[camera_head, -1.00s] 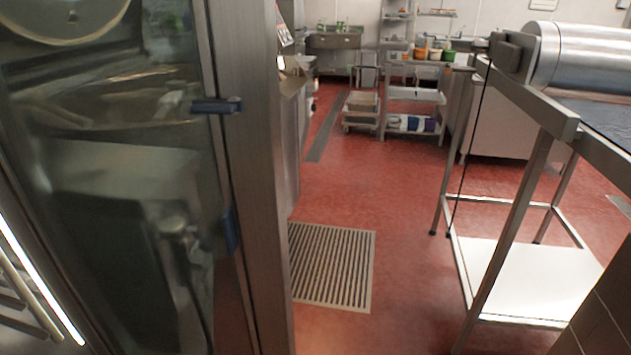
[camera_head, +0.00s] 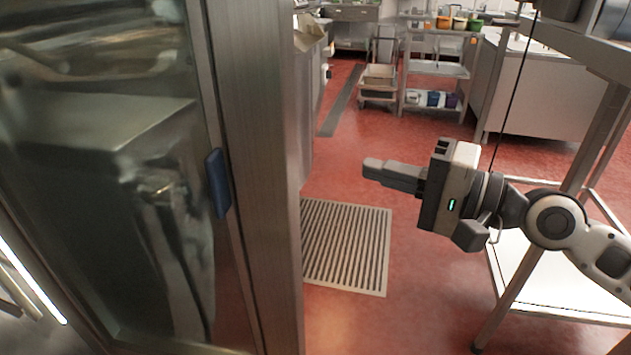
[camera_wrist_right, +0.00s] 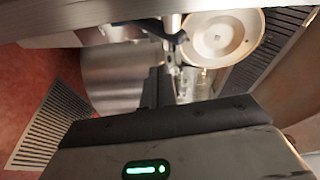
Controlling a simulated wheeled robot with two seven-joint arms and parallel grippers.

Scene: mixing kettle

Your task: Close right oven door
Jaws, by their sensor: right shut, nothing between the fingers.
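The right oven door (camera_head: 262,200) stands open at the left of the head view, a large glass pane in a steel frame. A blue catch (camera_head: 217,183) sits on its inner edge. My right gripper (camera_head: 372,168) is shut and empty, pointing left, in the open space to the right of the door's steel edge and apart from it. In the right wrist view the gripper body fills the bottom, and its fingers (camera_wrist_right: 160,88) show narrow and dark above it. My left gripper is not in view.
A steel table frame (camera_head: 596,130) with a white lower shelf stands at the right, close to my right arm. A floor grate (camera_head: 345,245) lies below the gripper. Shelves and a cart (camera_head: 378,85) stand far back. Red floor between is clear.

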